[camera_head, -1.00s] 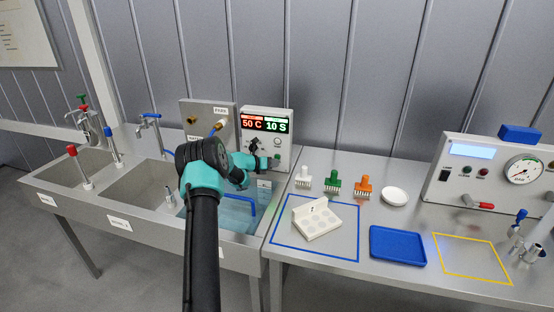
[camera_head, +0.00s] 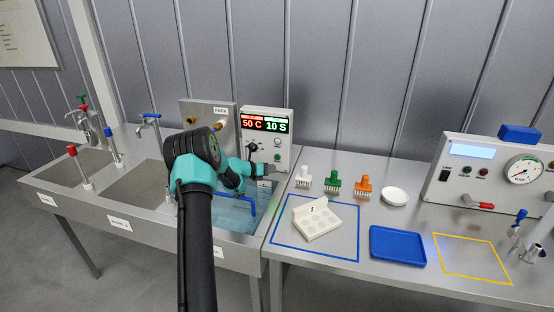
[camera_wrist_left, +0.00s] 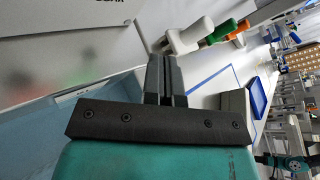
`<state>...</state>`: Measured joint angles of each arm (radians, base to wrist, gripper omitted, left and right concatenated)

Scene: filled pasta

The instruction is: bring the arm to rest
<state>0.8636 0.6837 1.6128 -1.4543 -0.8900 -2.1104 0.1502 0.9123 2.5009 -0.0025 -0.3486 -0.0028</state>
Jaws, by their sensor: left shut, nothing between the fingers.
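My left arm comes in from the bottom of the head view, over the sinks. Its gripper (camera_head: 266,169) is in front of the lower part of the display box (camera_head: 266,139), above the right-hand sink. In the left wrist view the gripper (camera_wrist_left: 167,62) shows its two dark fingers together, with nothing between them. The fingers point toward the wall side, near the white panel and apart from the brushes. My right gripper is in neither view.
White, green (camera_head: 332,178) and orange brushes stand behind a white mould (camera_head: 318,222) inside a blue outline. A white dish (camera_head: 395,196), a blue tray (camera_head: 397,246) and a gauge box (camera_head: 490,172) are to the right.

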